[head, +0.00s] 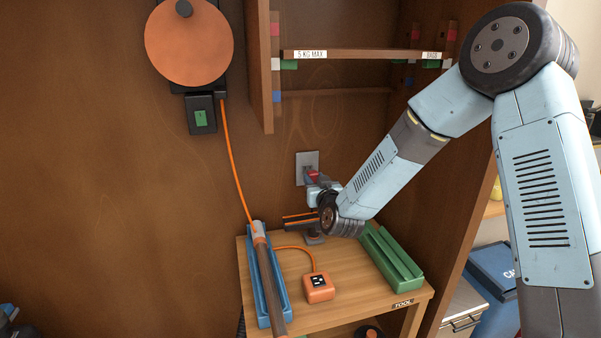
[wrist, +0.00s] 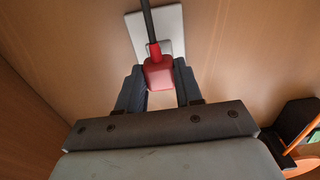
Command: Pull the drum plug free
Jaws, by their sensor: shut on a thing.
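A red plug (wrist: 158,74) with a dark cable is between the two fingers of my gripper (wrist: 160,82) in the wrist view. The fingers are shut on its sides. Behind it is a pale wall outlet plate (wrist: 174,22), with part of its face uncovered beside the plug. I cannot tell whether the plug sits in the outlet or stands just off it. In the head view my gripper (head: 317,184) is at the lower part of the outlet plate (head: 307,160), and only a bit of red plug (head: 313,175) shows. An orange cable drum (head: 188,42) hangs on the wall at upper left.
Below is a small wooden table (head: 340,300) with a blue tray (head: 262,295) holding a long tool, an orange socket box (head: 318,288) and a green holder (head: 392,258). A shelf (head: 360,54) is above the outlet.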

